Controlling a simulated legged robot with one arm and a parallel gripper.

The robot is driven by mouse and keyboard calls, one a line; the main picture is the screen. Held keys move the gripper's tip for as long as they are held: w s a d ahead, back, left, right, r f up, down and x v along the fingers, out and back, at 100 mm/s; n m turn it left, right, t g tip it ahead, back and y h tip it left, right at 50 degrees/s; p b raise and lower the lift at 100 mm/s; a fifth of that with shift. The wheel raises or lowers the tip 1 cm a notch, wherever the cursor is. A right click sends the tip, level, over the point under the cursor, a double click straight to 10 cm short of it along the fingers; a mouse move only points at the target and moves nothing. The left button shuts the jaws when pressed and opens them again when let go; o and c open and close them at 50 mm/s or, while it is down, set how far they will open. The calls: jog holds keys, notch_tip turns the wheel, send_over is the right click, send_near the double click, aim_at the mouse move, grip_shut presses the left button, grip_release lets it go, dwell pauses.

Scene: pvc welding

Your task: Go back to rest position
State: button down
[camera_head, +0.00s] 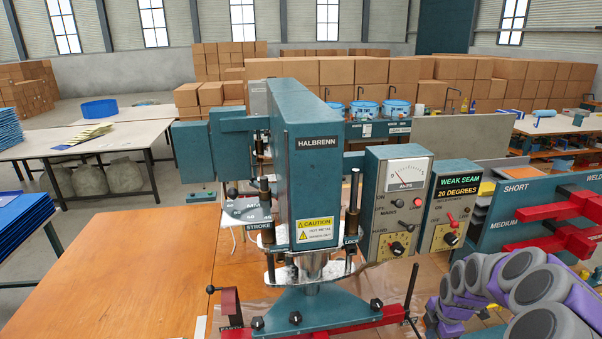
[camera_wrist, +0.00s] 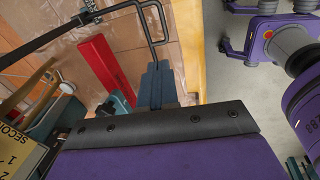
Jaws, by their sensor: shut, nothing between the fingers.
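My gripper (camera_wrist: 157,84) shows in the wrist view with its two dark fingers together and nothing between them. It is over the brown table edge, beside a red bar (camera_wrist: 103,68) and close to a bent black rod (camera_wrist: 152,22); I cannot tell whether it touches the rod. In the head view my purple and grey arm is folded at the bottom right, and the gripper cannot be made out there. The teal HALBRENN welding machine (camera_head: 304,185) stands upright on the wooden table (camera_head: 120,265), left of my arm.
A meter box (camera_head: 397,215) and a control box reading "WEAK SEAM 20 DEGREES" (camera_head: 450,212) stand right of the machine. A teal rack with red clamps (camera_head: 548,210) is behind my arm. Grey floor (camera_wrist: 225,75) lies beyond the table edge.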

jog(key=s+a+r+m+g, duration=0.1)
jog(key=s+a+r+m, duration=0.15)
jog(key=a+r, duration=0.55)
jog(key=s+a+r+m, duration=0.2)
jog(key=s+a+r, duration=0.2)
jog(key=a, duration=0.7)
jog(key=s+a+r+m+g, duration=0.1)
jog(key=s+a+m, duration=0.2)
jog(key=s, duration=0.6)
jog(key=s+a+r+m+g, duration=0.1)
jog(key=s+a+r+m, duration=0.1)
jog(key=s+m, duration=0.4)
jog(key=s+a+r+m+g, duration=0.1)
jog(key=s+a+m, duration=0.3)
jog(key=s, duration=0.8)
jog(key=shift+r+h, duration=0.3)
jog(key=shift+r, duration=0.25)
jog(key=shift+d+m, duration=0.1)
jog(key=shift+m, duration=0.15)
jog(key=c, duration=1.8)
grip_release()
jog(key=shift+d, duration=0.35)
jog(key=shift+c, duration=0.2)
